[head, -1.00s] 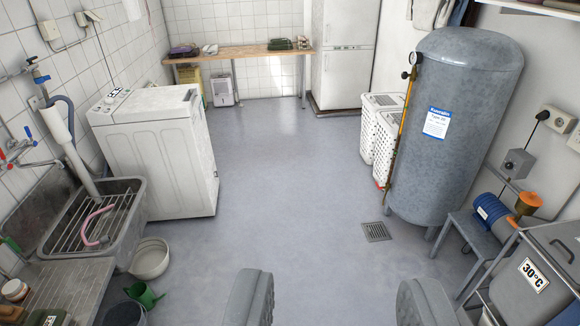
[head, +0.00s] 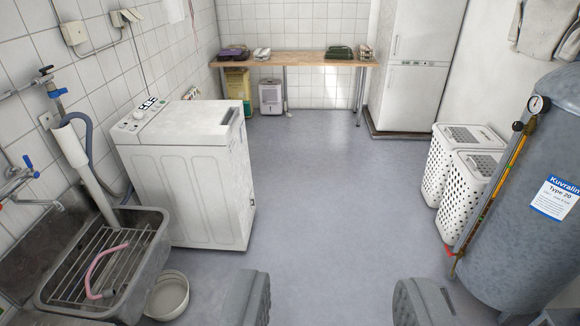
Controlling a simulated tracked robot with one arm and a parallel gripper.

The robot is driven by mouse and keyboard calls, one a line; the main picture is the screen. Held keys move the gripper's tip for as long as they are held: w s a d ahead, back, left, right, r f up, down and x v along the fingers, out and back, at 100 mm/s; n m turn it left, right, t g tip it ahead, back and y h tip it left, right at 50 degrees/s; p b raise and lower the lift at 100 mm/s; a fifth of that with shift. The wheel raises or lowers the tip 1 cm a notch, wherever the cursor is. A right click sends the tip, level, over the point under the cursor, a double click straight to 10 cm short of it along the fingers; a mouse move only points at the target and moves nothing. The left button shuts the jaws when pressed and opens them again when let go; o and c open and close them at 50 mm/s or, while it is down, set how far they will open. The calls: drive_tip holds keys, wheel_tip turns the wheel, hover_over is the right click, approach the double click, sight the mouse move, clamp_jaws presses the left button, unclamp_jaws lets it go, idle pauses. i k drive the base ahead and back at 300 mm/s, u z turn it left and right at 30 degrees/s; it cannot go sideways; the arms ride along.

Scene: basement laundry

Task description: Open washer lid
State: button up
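The washer (head: 188,172) is a white top-loading machine standing at the left against the tiled wall. Its lid (head: 190,120) is flat on top and looks shut. A control panel with knobs (head: 139,112) sits at the lid's wall side. My gripper (head: 335,300) shows at the bottom edge as two grey fingers set wide apart, with only floor between them. It is open, empty and well short of the washer, to its right in the picture.
A metal sink (head: 110,260) and a white bowl (head: 167,295) stand at the left front. White laundry baskets (head: 462,180) and a grey tank (head: 530,220) stand at the right. A wooden table (head: 300,60) and a fridge (head: 412,90) are at the back. The middle floor is clear.

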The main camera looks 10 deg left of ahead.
sight(195, 122)
drive_tip(key=u, duration=0.2)
drive_tip(key=i, duration=1.25)
drive_tip(key=u, duration=0.2)
drive_tip(key=i, duration=2.55)
drive_tip(key=u, duration=0.25)
